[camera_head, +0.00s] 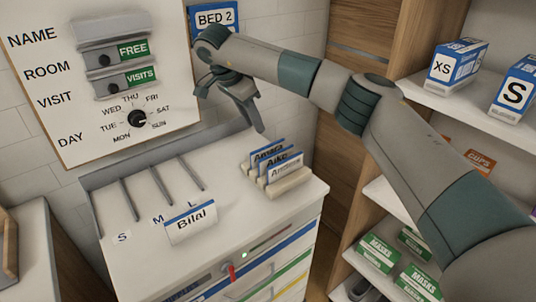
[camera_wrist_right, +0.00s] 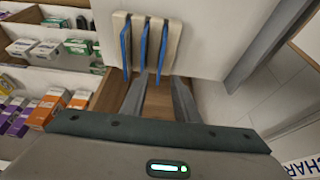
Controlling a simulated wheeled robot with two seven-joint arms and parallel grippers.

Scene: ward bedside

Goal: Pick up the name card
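Three name cards with blue top edges stand in a cream rack (camera_head: 290,183) at the right of the cart top; the front one (camera_head: 285,168) and the middle one, reading Aiko (camera_head: 277,158), overlap. Another name card, Bilal (camera_head: 191,222), stands alone near the cart's front edge. My right gripper (camera_head: 250,112) is above and behind the rack, pointing down, apart from the cards. In the right wrist view its two fingers (camera_wrist_right: 158,88) are spread and empty, just short of the rack (camera_wrist_right: 172,45) and its cards (camera_wrist_right: 144,45). My left gripper is not in view.
The cart top (camera_head: 130,262) has raised dividers marked S, M and L. A wall board (camera_head: 60,125) with NAME, ROOM, VISIT and DAY rows stands behind. Shelves (camera_head: 480,115) with glove and mask boxes are at the right. A BED 2 sign (camera_head: 216,16) hangs behind my arm.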

